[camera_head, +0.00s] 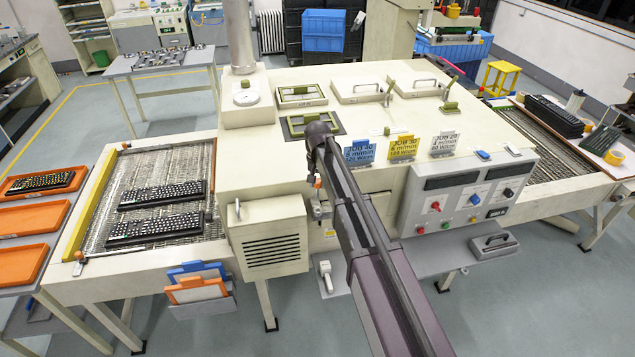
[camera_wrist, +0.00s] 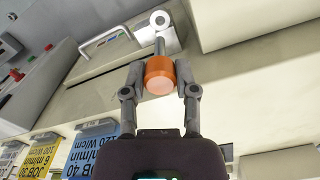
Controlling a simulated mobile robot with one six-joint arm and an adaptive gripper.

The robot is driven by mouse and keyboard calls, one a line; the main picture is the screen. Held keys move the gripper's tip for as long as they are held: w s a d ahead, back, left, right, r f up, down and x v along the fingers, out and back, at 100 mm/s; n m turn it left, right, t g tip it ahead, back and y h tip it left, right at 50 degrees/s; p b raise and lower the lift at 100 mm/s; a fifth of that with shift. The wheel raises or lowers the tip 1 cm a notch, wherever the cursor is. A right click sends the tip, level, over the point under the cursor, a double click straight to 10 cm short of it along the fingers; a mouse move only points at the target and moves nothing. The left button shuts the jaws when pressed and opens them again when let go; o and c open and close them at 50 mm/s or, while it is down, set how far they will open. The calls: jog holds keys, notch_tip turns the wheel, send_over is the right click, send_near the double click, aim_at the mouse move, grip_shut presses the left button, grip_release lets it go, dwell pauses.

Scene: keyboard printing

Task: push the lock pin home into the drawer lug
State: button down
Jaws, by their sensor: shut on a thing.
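The lock pin has an orange head (camera_wrist: 160,76) and a grey metal shaft (camera_wrist: 160,46). My gripper (camera_wrist: 160,80) is shut on the orange head, one finger on each side. The shaft points at the drawer lug (camera_wrist: 161,20), a pale round piece with a dark hole. Shaft and lug overlap in the wrist view, and I cannot tell whether the tip is inside the hole. In the head view the orange head shows small (camera_head: 317,182) at the machine's front, and my arm hides much of the area around it. The drawer front (camera_wrist: 110,58) with its handle lies beside the lug.
Job cards (camera_wrist: 88,148) stand near my gripper in the wrist view. In the head view a control panel (camera_head: 468,195) is to the right and a vented box (camera_head: 270,249) to the left. Keyboards (camera_head: 155,228) lie on the left conveyor.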

aim_at(317, 195)
jog(key=shift+f+b, duration=2.45)
jog(key=shift+b, duration=0.05)
jog(key=shift+f+b, duration=0.4)
jog(key=shift+f+b, duration=2.55)
dwell(2.0)
jog(key=shift+c, duration=1.5)
grip_release()
jog(key=shift+s, duration=0.1)
